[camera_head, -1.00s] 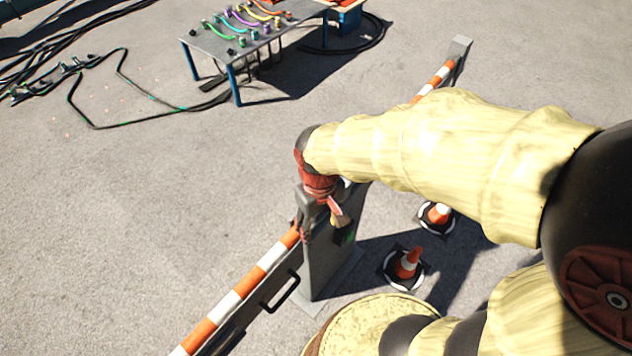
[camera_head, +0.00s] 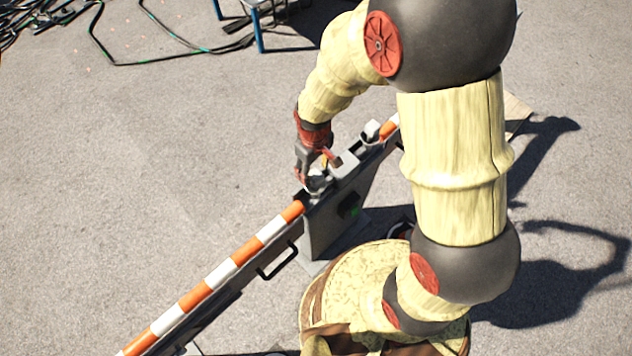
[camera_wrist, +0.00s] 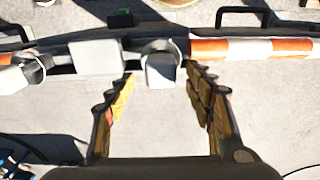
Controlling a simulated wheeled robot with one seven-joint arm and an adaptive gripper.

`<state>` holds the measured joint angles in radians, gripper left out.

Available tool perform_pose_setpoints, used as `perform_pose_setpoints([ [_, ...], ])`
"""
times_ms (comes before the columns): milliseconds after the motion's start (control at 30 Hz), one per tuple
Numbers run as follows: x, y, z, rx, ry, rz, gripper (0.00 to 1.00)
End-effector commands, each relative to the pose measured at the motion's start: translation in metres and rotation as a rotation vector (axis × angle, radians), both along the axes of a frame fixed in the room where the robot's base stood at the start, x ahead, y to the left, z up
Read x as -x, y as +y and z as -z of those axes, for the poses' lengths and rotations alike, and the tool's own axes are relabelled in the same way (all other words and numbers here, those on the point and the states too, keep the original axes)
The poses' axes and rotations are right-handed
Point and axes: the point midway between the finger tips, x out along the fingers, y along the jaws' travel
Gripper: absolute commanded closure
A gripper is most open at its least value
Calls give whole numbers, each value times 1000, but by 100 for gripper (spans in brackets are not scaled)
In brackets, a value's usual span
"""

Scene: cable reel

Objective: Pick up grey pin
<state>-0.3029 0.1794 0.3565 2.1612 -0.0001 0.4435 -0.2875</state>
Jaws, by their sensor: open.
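The grey pin (camera_wrist: 161,70), a light grey block with a rounded ring-like top, sits on the barrier between the fingertips in the wrist view. In the head view the pin (camera_head: 317,184) shows small on top of the post, partly covered by my gripper (camera_head: 310,170). My gripper (camera_wrist: 160,84) is open, with one finger on each side of the pin. I cannot tell whether the fingers touch it.
The orange-and-white barrier bar (camera_head: 220,273) runs from the post (camera_head: 328,228) to the lower left. A pale grey box (camera_wrist: 97,57) sits left of the pin, with another ringed grey piece (camera_wrist: 33,70) further left. Open pavement (camera_head: 120,180) lies beyond.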

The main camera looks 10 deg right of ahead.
Motion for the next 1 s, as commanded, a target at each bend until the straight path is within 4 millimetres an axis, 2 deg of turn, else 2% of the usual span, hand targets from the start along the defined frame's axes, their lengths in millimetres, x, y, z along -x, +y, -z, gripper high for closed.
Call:
perform_pose_setpoints([
  [200,3,-3,31,1,4,0,47],
  [367,2,-3,45,1,3,0,47],
  [633,2,-3,47,1,1,1,48],
  [1000,2,-3,47,1,1,1,69],
])
